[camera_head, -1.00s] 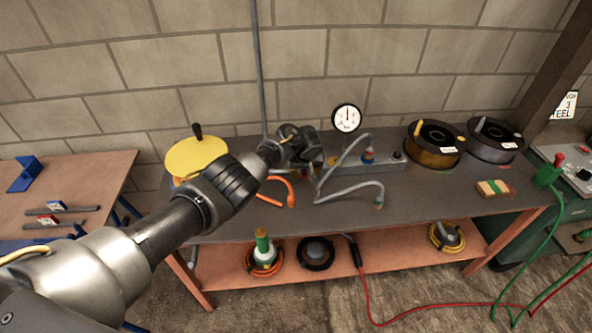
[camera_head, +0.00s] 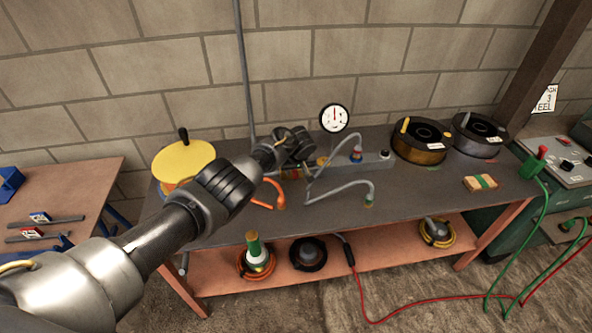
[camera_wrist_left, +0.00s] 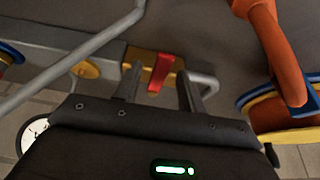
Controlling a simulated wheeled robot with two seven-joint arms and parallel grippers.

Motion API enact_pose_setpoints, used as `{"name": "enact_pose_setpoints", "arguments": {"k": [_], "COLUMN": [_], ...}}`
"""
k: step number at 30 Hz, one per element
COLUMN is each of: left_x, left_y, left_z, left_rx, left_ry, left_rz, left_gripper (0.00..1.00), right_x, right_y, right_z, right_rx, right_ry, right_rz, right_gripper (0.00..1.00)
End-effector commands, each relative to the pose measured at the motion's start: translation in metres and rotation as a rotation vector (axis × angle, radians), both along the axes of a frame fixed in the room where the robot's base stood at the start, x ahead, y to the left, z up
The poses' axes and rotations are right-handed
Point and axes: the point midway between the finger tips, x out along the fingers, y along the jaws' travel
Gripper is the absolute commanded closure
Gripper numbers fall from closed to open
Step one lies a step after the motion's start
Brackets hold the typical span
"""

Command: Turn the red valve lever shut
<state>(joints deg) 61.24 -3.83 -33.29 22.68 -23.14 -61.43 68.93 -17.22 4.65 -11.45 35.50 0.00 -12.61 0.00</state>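The red valve lever (camera_wrist_left: 161,71) shows in the left wrist view on a brass-coloured valve body (camera_wrist_left: 140,59) set in a grey block. My left gripper (camera_wrist_left: 159,71) is open, with one finger on each side of the lever and a gap visible beside it. I cannot tell whether either finger touches it. My right gripper is not in view.
A pressure gauge (camera_head: 333,117) stands behind the block. A bent grey pipe (camera_head: 340,187) and an orange hose (camera_head: 268,205) are close to the gripper. A yellow disc (camera_head: 183,160) is at left. Two spools, one brown (camera_head: 420,140), stand at right. The front bench top is mostly clear.

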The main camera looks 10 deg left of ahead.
Motion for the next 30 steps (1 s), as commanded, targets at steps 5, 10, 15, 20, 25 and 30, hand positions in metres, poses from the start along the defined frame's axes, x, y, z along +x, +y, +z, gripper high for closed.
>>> {"name": "enact_pose_setpoints", "arguments": {"k": [5,10,15,20,25,30], "left_x": [0.000,-0.002,-0.009,-0.018,-0.027,-0.035], "left_y": [0.000,0.000,-0.004,-0.008,-0.012,-0.015], "left_z": [0.000,0.006,0.028,0.049,0.072,0.090], "left_rx": [0.000,-0.001,-0.001,-0.003,-0.004,-0.003], "left_ry": [0.001,0.001,0.001,0.000,0.000,0.000], "left_rz": [-0.001,-0.001,-0.003,-0.003,-0.002,-0.002], "left_gripper": [0.60,0.60,0.60,0.60,0.60,0.60], "right_x": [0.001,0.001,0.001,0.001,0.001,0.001], "right_y": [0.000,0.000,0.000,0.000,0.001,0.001], "right_z": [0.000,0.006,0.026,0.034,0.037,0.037], "right_rx": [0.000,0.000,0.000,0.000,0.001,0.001], "right_ry": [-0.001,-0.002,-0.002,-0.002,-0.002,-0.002], "right_rz": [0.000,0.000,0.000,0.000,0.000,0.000], "right_gripper": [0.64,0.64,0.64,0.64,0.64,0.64]}}
